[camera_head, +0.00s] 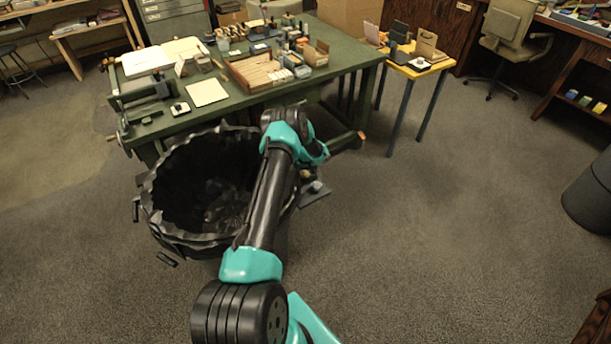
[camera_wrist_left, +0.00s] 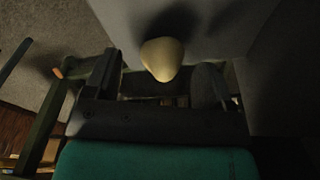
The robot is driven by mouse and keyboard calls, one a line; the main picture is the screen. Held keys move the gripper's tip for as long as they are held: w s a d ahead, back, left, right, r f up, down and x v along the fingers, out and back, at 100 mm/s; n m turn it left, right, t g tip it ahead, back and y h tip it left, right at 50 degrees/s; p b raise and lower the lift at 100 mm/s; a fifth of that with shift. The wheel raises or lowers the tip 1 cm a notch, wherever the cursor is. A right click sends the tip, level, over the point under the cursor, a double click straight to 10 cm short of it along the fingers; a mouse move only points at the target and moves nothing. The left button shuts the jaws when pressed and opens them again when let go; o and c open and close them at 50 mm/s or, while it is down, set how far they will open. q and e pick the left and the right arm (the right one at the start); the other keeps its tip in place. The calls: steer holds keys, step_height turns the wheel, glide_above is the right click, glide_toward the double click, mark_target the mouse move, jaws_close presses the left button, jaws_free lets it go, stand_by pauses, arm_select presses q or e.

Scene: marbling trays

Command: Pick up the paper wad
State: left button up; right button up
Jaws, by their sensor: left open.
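The paper wad (camera_wrist_left: 162,58) shows in the left wrist view as a small, smooth, cream, egg-shaped lump. It appears over a light grey flat surface (camera_wrist_left: 222,25), with a dark shadow beside it. My left gripper (camera_wrist_left: 158,74) is open, with one dark finger on each side of the wad and a visible gap to each. I cannot tell how far the wad is beyond the fingertips. In the head view my left arm reaches beside the black-lined bin, and its wrist largely hides the gripper and the wad. My right gripper is not in view.
A large bin with a black liner (camera_head: 165,165) stands left of my arm. Behind it is a green workbench (camera_head: 148,127) crowded with trays, paper and small items. A yellow side table (camera_head: 440,68) stands to its right. The carpet at right is mostly clear.

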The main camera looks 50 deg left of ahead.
arm_select(q)
steer(key=shift+a+f, duration=0.1)
steer(key=shift+f, duration=1)
steer(key=shift+c, duration=0.3)
steer(key=c, duration=0.9)
